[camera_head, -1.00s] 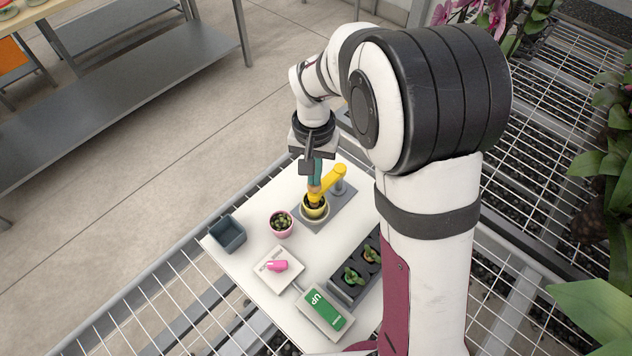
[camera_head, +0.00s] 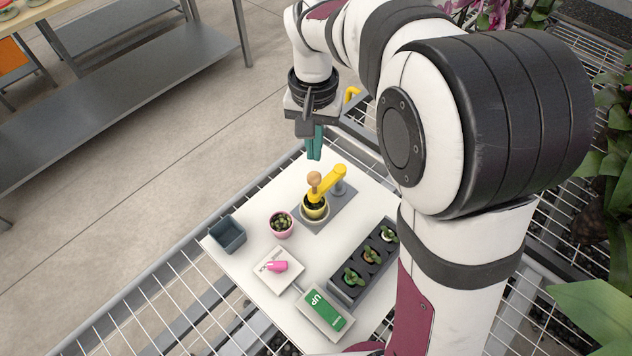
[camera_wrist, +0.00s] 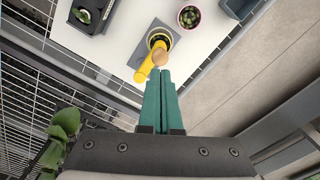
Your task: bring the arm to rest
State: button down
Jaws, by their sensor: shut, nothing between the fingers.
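My gripper (camera_head: 314,156) has green fingers. They are pressed together with nothing between them. It hangs in the air above the back of the white board (camera_head: 262,202), clear of everything on it. In the wrist view the closed fingertips (camera_wrist: 160,74) point toward a round wooden knob (camera_head: 314,178) at the yellow pot.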

jog(key=shift+r, duration=0.3)
jog(key=s+d+m+y, duration=0.1)
jog(key=s+d, duration=0.1)
jog(key=s, duration=1)
jog(key=s+d+m, duration=0.1)
jog(key=s+d, duration=0.2)
jog(key=s, duration=0.9)
jog(key=shift+s+m+y, duration=0.3)
jog(key=shift+s+y, duration=0.05)
jog(key=shift+y, duration=0.05)
